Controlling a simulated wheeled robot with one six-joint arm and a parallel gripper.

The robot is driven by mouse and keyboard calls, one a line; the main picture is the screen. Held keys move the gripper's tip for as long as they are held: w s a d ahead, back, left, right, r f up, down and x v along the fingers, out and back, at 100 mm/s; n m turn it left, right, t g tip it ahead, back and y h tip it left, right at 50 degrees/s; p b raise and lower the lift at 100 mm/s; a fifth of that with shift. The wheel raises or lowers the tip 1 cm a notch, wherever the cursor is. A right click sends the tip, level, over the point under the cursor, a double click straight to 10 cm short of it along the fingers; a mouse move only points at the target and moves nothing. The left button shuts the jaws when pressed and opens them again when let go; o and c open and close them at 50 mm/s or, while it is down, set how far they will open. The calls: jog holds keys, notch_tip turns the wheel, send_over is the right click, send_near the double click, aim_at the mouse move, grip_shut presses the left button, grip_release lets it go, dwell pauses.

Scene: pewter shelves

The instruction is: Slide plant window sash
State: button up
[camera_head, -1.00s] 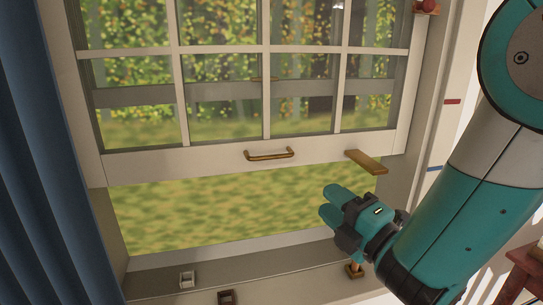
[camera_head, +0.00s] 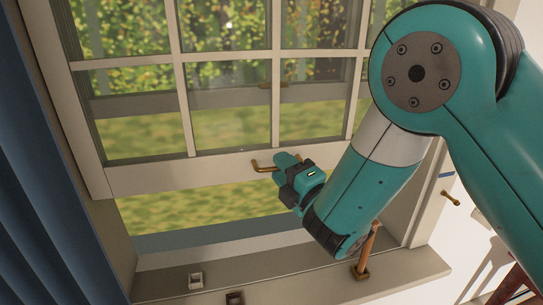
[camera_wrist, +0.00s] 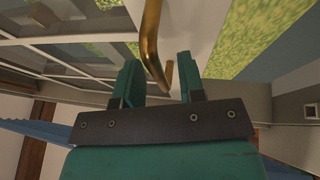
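The window sash (camera_head: 170,178) is a pale frame with several panes, and a gap to the grass shows below its bottom rail. A brass bar handle (camera_head: 263,166) sits on that rail, its right part hidden by my gripper (camera_head: 279,161). In the wrist view, the handle (camera_wrist: 150,42) runs between the two teal fingers of my gripper (camera_wrist: 159,65). The fingers are apart, with space on both sides of the bar, so my gripper is open. I cannot tell whether a finger touches the bar.
A wooden rod (camera_head: 367,248) stands in a small brown base on the sill (camera_head: 300,282) at right. A blue curtain (camera_head: 35,200) hangs at left. A brass knob (camera_head: 450,198) is at right.

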jog(key=shift+w+a, duration=0.25)
jog(key=shift+a, duration=0.1)
grip_shut()
notch_tip(320, 180, down, 12)
jog(key=b, duration=1.1)
jog(key=shift+r+b, duration=0.25)
jog(key=shift+b, duration=0.05)
